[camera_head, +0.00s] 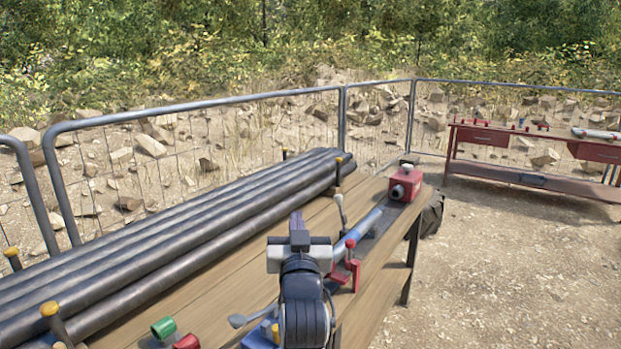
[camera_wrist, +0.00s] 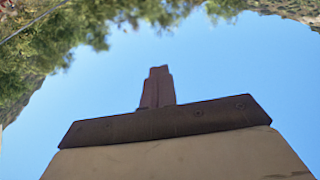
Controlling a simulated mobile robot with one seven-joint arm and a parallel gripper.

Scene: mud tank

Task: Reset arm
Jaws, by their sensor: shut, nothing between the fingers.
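My gripper (camera_head: 298,222) shows in the head view at the end of my dark arm, in front of the near wooden table (camera_head: 245,275). Its fingers are together with nothing between them. In the wrist view my gripper (camera_wrist: 158,75) is a dark closed pair of fingers against blue sky, with treetops at the upper left. It touches nothing that I can see. My arm hides part of the table and some of the tools behind it.
Long dark pipes (camera_head: 180,240) lie along the table's left side. A red device (camera_head: 405,183) and a blue-grey rod (camera_head: 358,232) are at its far right. A metal fence (camera_head: 230,98) stands behind. A red bench (camera_head: 530,155) is at the far right. The gravel between is clear.

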